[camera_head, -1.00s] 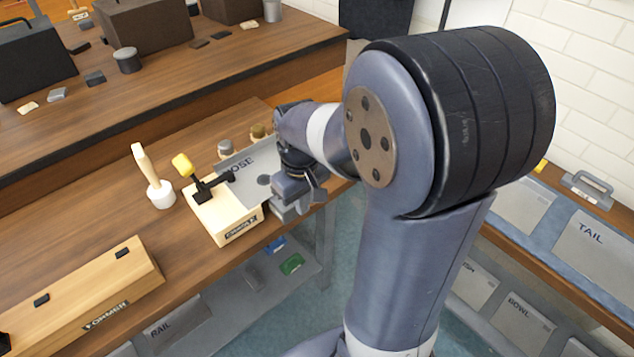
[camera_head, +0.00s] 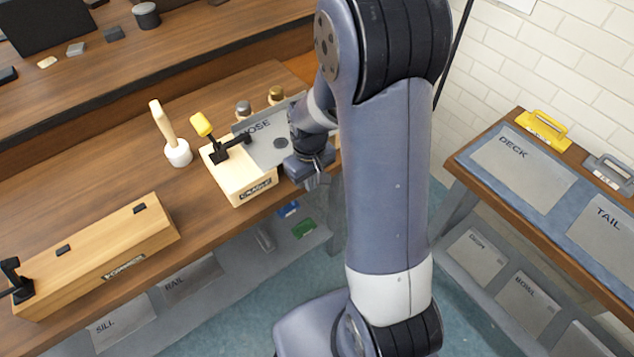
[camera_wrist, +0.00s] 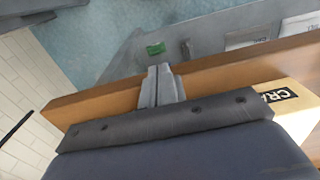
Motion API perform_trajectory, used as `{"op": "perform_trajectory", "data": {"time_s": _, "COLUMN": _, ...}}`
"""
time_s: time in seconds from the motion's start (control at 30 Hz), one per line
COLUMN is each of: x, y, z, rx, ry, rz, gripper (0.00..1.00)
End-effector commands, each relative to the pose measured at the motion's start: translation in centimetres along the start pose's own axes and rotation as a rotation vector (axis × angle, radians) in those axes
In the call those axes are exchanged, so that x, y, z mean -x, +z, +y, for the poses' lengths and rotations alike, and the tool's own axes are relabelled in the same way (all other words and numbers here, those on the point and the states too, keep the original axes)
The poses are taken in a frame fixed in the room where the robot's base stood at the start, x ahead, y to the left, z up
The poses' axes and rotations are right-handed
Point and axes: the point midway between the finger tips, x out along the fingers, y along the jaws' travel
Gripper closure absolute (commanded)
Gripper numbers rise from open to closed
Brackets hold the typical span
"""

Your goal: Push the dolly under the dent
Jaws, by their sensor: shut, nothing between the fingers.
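The NOSE panel (camera_head: 262,132) is a grey sheet resting at the wooden CRADLE block (camera_head: 238,178), under a black clamp with a yellow handle (camera_head: 201,124). The dark round spot on the panel (camera_head: 280,143) looks like the dent. My gripper (camera_head: 318,182) is at the bench's front edge, right of the CRADLE block and in front of the panel. In the wrist view its fingers (camera_wrist: 161,84) are together and empty, seen against the bench edge (camera_wrist: 95,103). I cannot make out a dolly for sure; my arm hides the panel's right end.
Grey (camera_head: 243,109) and brass (camera_head: 276,95) knobbed pieces stand behind the panel. A long FORMER block (camera_head: 95,258) lies at left. Green (camera_head: 304,229) and blue (camera_head: 288,209) pieces lie on the lower shelf. A right bench holds the DECK panel (camera_head: 520,165).

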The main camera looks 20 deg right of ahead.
Motion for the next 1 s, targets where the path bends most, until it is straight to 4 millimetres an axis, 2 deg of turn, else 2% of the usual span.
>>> {"op": "perform_trajectory", "data": {"time_s": 0.43, "x": 0.0, "y": -0.6, "z": 0.0, "rx": 0.000, "ry": 0.000, "rz": -0.001, "gripper": 1.00}}
{"op": "perform_trajectory", "data": {"time_s": 0.73, "x": 0.0, "y": -3.8, "z": 0.0, "rx": 0.000, "ry": 0.000, "rz": 0.001, "gripper": 1.00}}
{"op": "perform_trajectory", "data": {"time_s": 1.0, "x": 0.0, "y": -4.2, "z": 0.0, "rx": 0.000, "ry": 0.000, "rz": 0.001, "gripper": 1.00}}
